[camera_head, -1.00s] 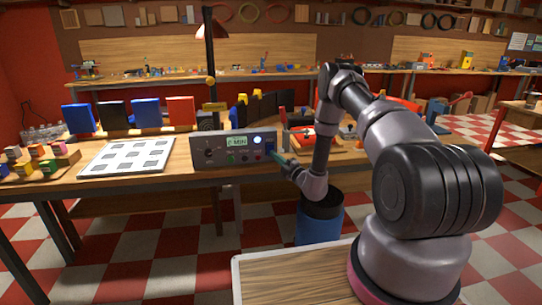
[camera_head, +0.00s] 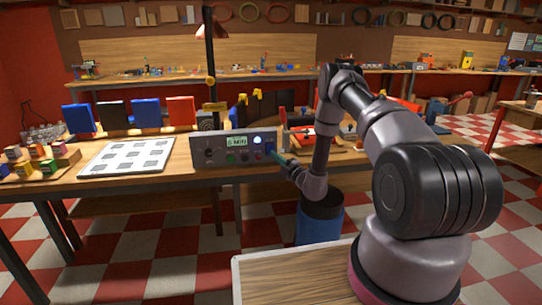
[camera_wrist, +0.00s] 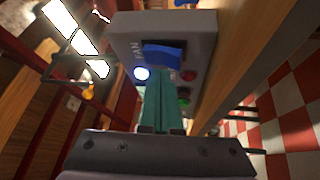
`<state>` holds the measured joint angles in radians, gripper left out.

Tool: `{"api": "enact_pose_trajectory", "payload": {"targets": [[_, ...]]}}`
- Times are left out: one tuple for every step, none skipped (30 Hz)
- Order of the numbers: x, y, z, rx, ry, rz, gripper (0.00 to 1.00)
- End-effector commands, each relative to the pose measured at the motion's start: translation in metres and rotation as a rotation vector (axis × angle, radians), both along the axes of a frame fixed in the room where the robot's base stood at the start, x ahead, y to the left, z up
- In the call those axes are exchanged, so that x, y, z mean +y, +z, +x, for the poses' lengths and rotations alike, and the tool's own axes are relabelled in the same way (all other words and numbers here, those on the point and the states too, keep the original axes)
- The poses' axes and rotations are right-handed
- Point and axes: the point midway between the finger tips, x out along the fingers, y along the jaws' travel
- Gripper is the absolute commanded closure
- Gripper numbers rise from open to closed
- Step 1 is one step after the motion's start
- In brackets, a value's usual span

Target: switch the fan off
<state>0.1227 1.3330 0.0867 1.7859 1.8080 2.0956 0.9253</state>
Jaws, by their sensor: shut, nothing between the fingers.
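The grey control box (camera_head: 235,148) stands at the front edge of the workbench, with a lit display, a dark knob and several buttons. In the wrist view, a blue rocker switch (camera_wrist: 162,55) sits on the box face (camera_wrist: 120,35) beside the word FAN. A white lamp (camera_wrist: 141,73) near it is lit. My gripper (camera_wrist: 160,85) is shut and empty. Its teal fingertips point at the box face just below the blue switch; I cannot tell whether they touch it. In the head view, my gripper (camera_head: 279,157) is at the box's right end. I cannot make out the fan clearly.
A red button (camera_wrist: 190,75) and a green button (camera_wrist: 183,100) lie close to the fingers. A white board with grey squares (camera_head: 128,156) lies left of the box. A lamp post (camera_head: 210,60) rises behind it. A blue bin (camera_head: 320,222) stands on the floor below my forearm.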

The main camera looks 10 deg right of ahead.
Motion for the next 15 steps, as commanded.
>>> {"api": "enact_pose_trajectory", "payload": {"targets": [[-0.0004,-0.0005,0.001,-0.001,-0.001,0.001,1.0],[-0.0005,-0.0008,0.0019,-0.001,-0.001,0.001,1.0],[-0.0006,-0.0014,0.0031,-0.001,-0.001,0.001,1.0],[-0.0007,-0.002,0.0042,-0.001,-0.001,0.001,1.0],[-0.0007,-0.0024,0.0052,-0.001,-0.001,0.0,1.0],[-0.0005,-0.003,0.0063,0.0,-0.001,-0.001,1.0],[-0.0004,-0.0033,0.0068,0.0,0.0,0.0,1.0],[-0.0003,-0.0034,0.0071,0.0,0.0,0.0,1.0],[-0.0002,-0.0035,0.0072,0.0,0.0,0.0,1.0],[-0.0002,-0.0035,0.0072,0.0,0.0,0.0,1.0],[-0.0001,-0.0034,0.0071,0.0,0.0,0.0,1.0],[-0.0001,-0.0034,0.0071,0.0,0.0,0.0,1.0],[-0.0001,-0.0034,0.0071,0.0,0.0,0.0,1.0],[-0.0001,-0.0034,0.0071,0.0,0.0,0.0,1.0],[-0.0001,-0.0034,0.0071,0.0,0.0,0.0,1.0]]}}
